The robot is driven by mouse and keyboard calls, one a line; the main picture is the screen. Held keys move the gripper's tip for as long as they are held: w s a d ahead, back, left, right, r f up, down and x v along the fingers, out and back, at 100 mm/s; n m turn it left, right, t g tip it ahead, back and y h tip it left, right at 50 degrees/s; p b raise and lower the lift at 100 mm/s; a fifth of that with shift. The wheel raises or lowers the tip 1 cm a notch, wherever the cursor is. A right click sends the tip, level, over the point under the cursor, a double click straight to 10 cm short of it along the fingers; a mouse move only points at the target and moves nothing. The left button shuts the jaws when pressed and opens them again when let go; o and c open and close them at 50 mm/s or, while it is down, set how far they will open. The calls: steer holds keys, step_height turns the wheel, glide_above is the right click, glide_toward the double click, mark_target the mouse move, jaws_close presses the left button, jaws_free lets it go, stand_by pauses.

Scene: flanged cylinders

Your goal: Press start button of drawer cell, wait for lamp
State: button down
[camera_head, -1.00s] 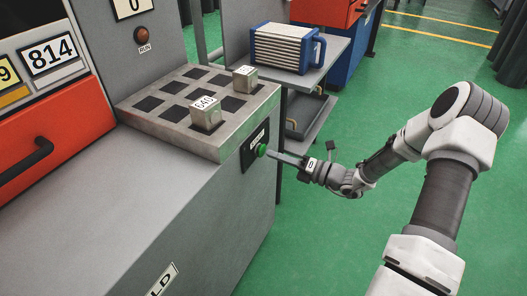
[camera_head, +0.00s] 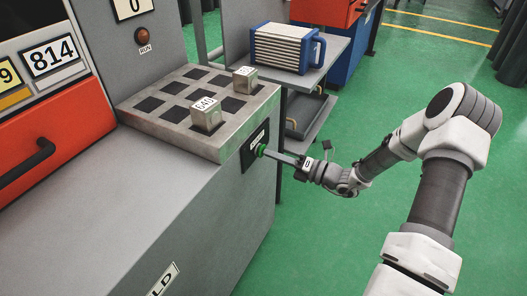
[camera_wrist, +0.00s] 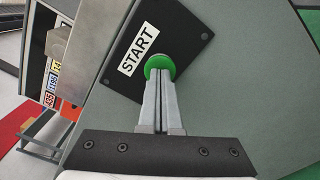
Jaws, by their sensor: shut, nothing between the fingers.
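The green start button (camera_wrist: 159,65) sits on a black panel (camera_wrist: 185,35) with a white START label (camera_wrist: 139,49) in the wrist view. In the head view the button (camera_head: 261,150) is on the side of the grey drawer cell (camera_head: 190,215). My gripper (camera_head: 268,153) is shut and empty, and its fingertips are at the button, seemingly touching it. In the wrist view the fingers (camera_wrist: 160,82) lie together and overlap the button's lower edge. The lamp (camera_head: 142,34), marked RUN, is dull dark red on the cell's upright panel.
A tray (camera_head: 160,122) with dark square pockets holds two metal blocks, one marked 640 (camera_head: 206,114). A red drawer front (camera_head: 60,135) with a dark handle is at the left. A blue-and-beige crate (camera_head: 285,48) stands on a grey shelf behind. Green floor is free at right.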

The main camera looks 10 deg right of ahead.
steer(key=shift+w+a+p, duration=0.3)
steer(key=shift+a, duration=0.1)
stand_by(0.4)
steer(key=shift+p+v, duration=0.9)
steer(key=shift+v, duration=1.95)
